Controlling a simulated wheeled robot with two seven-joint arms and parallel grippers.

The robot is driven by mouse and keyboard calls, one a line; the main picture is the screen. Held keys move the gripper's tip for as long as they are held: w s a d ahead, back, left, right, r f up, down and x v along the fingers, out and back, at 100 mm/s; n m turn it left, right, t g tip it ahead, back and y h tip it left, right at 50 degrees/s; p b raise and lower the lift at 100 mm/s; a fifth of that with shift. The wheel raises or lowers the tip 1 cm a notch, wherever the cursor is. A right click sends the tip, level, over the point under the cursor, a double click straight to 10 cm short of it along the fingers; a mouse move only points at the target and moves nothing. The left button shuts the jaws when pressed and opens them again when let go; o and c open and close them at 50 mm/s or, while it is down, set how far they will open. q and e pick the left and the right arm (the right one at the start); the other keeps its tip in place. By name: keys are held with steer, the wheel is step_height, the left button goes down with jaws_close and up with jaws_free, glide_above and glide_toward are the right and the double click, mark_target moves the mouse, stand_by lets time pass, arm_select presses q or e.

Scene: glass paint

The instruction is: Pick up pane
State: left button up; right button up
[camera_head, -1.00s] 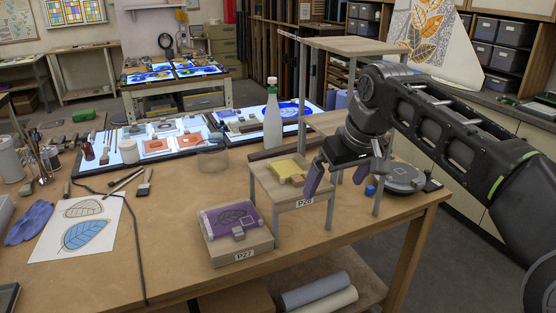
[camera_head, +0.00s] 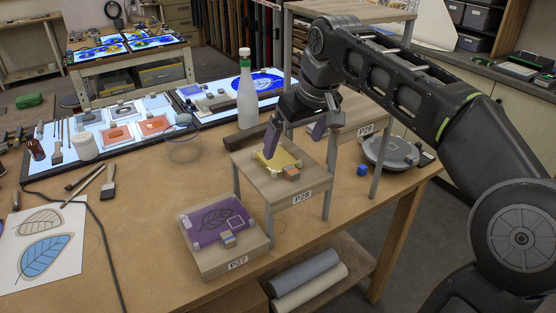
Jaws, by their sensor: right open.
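A yellow pane (camera_head: 272,161) lies on the low wooden stand labelled P28 (camera_head: 303,197), with a small orange block (camera_head: 291,174) at its right edge. My right gripper (camera_head: 294,139) is open and empty. Its left purple finger is at the back edge of the yellow pane, and its right finger is over the stand behind. I cannot tell whether the finger touches the pane. A purple pane (camera_head: 208,222) with a leaf outline lies on the block labelled P27 (camera_head: 237,263), in front and to the left. My left gripper is not in view.
A white bottle (camera_head: 247,95) and a glass jar (camera_head: 183,145) stand behind and left of the stand. A taller shelf (camera_head: 345,12) rises behind my gripper.

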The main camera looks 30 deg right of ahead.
mark_target(285, 166)
steer(key=shift+x, duration=1.3)
steer(key=p+x, duration=0.1)
steer(key=x, duration=0.4)
steer(key=shift+d+f+p, duration=0.1)
steer(key=shift+f+p, duration=0.05)
steer(key=shift+p, duration=0.2)
steer(key=shift+c, duration=0.2)
steer(key=c, duration=1.5)
step_height(285, 166, up, 10)
steer(key=shift+r+b, duration=0.1)
steer(key=shift+b, duration=0.25)
